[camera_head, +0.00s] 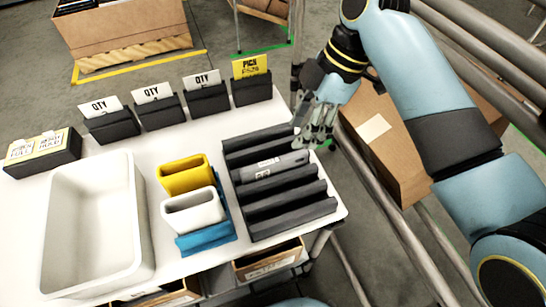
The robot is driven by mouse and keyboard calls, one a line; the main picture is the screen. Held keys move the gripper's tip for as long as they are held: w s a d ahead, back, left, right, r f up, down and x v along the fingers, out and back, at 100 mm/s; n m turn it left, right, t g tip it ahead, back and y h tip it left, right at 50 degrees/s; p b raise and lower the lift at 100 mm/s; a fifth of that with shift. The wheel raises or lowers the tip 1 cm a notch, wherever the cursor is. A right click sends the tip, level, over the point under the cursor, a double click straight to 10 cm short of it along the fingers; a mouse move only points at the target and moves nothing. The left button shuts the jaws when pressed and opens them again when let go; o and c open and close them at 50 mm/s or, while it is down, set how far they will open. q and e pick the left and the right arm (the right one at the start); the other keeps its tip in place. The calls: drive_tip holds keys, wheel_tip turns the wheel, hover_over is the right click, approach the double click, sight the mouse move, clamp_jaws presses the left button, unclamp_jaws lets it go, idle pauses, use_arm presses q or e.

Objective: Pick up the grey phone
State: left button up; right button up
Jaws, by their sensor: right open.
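A grey phone (275,166) lies in a slot of the dark ribbed rack (290,209) at the right end of the white table. Its upper right end is close to my right gripper. My right gripper (313,140) is open above the rack's right edge, with its fingers pointing down. It appears empty, and I cannot tell whether it touches the rack. My left gripper is not in view.
A white tray (136,215) stands at the left of the table. A yellow holder (186,178), a white holder (194,213) and a blue holder (207,240) stand left of the rack. Several black card holders (159,112) line the back. A cardboard box (385,145) stands right of the table.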

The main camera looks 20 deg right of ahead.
sight(276, 160)
drive_tip(key=shift+w+a+r+n+y, duration=0.2)
drive_tip(key=shift+w+a+n+y, duration=0.1)
drive_tip(key=shift+w+a+n, duration=0.4)
drive_tip(key=x, duration=0.4)
drive_tip(key=shift+s+d, duration=0.1)
drive_tip(key=shift+d, duration=0.05)
drive_tip(key=x, duration=0.3)
drive_tip(key=b+x, duration=0.1)
drive_tip(key=x, duration=0.2)
drive_tip(key=shift+s+d+f, duration=0.15)
drive_tip(key=shift+s+d, duration=0.05)
drive_tip(key=shift+s, duration=0.05)
clamp_jaws()
